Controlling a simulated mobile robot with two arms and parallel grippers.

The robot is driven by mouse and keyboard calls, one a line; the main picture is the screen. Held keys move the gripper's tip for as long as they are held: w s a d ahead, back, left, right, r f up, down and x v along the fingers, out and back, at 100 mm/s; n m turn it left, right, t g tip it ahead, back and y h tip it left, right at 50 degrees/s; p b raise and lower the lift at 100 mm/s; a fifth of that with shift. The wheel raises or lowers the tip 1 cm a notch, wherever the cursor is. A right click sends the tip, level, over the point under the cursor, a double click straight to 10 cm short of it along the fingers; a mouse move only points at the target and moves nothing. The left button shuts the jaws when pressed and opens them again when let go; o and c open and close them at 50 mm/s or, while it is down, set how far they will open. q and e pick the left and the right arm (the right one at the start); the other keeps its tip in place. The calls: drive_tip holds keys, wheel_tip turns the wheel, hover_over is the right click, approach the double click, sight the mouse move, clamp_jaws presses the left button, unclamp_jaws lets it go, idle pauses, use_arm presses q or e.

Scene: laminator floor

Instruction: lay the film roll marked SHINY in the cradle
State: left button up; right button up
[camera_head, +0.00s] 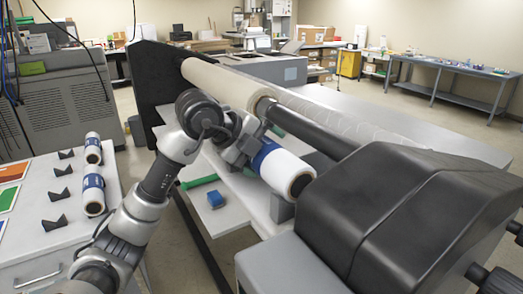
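A white film roll with a blue band (282,170) lies along the machine's front, its open core end facing me. Its near end is over a grey cradle support (283,209) and seems to touch it; the far end is hidden behind my gripper. My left gripper (243,150) reaches over the far part of this roll, its fingers at either side of it, and appears closed on it. Any marking on the band is too small to read. Two similar rolls, a farther one (93,148) and a nearer one (94,196), are on the left table. My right gripper is out of view.
A blue block (216,200) and a green-handled tool (200,181) lie on the machine's shelf. A large black housing (400,215) bounds the right; a long cream roller (220,82) runs behind.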

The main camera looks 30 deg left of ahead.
use_arm(q)
drive_tip(key=shift+o, duration=0.5)
drive_tip(key=shift+s, duration=0.1)
drive_tip(key=shift+s+a+r+b, duration=0.3)
drive_tip(key=shift+r, duration=0.05)
drive_tip(key=b+v, duration=0.2)
drive_tip(key=v, duration=0.7)
drive_tip(key=shift+s+r, duration=0.2)
drive_tip(key=shift+s, duration=0.1)
drive_tip(key=shift+a, duration=0.15)
